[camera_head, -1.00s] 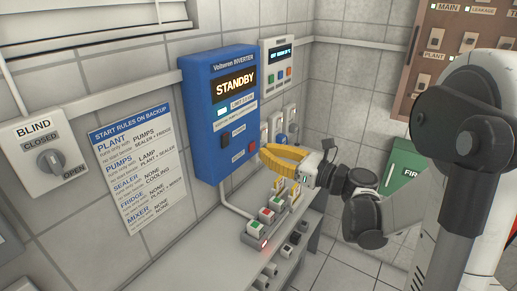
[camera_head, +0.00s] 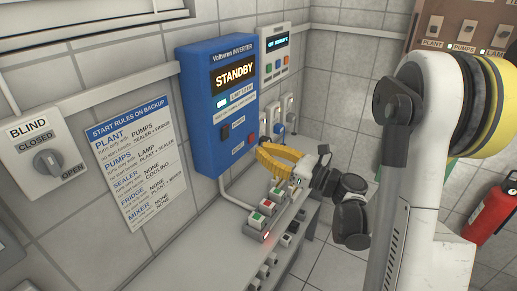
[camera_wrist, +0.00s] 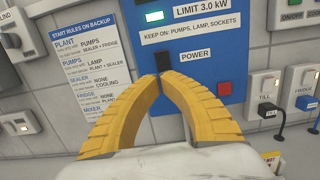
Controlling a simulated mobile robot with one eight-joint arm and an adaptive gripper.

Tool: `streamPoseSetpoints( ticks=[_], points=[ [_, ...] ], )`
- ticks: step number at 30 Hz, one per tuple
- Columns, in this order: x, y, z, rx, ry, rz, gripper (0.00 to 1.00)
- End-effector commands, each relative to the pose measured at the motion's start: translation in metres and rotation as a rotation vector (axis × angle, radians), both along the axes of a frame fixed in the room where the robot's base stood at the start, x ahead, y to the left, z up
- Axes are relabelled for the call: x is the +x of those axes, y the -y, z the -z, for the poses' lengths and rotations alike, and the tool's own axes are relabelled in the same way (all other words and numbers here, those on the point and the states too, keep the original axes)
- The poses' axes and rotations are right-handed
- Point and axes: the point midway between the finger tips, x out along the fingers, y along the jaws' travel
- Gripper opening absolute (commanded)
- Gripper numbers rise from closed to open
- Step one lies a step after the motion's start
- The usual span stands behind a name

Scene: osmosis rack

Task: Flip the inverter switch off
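The blue inverter (camera_head: 203,110) hangs on the tiled wall, its display (camera_head: 234,74) reading STANDBY. Its black POWER switch (camera_head: 226,132) is on the lower front, and it also shows in the wrist view (camera_wrist: 163,60). I cannot tell which way the switch is tipped. A red button (camera_head: 251,140) is to its lower right, also visible in the wrist view (camera_wrist: 225,88). My gripper (camera_head: 259,153) has yellow fingers, with tips together and nothing between them. In the wrist view the fingertips (camera_wrist: 168,75) appear just below the POWER switch; contact cannot be told.
A bench with a button box (camera_head: 265,212) is below the inverter. A grey display unit (camera_head: 276,52) and sockets with plugs (camera_head: 279,128) are to its right. The rules sign (camera_head: 133,160) and BLIND knob (camera_head: 48,163) are left. A fire extinguisher (camera_head: 491,213) stands at right.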

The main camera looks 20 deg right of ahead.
Motion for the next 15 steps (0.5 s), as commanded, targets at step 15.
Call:
streamPoseSetpoints(
  ticks=[15],
  points=[
    [0.08,-0.059,-0.011,0.0,0.0,-0.002,0.0]
  ],
)
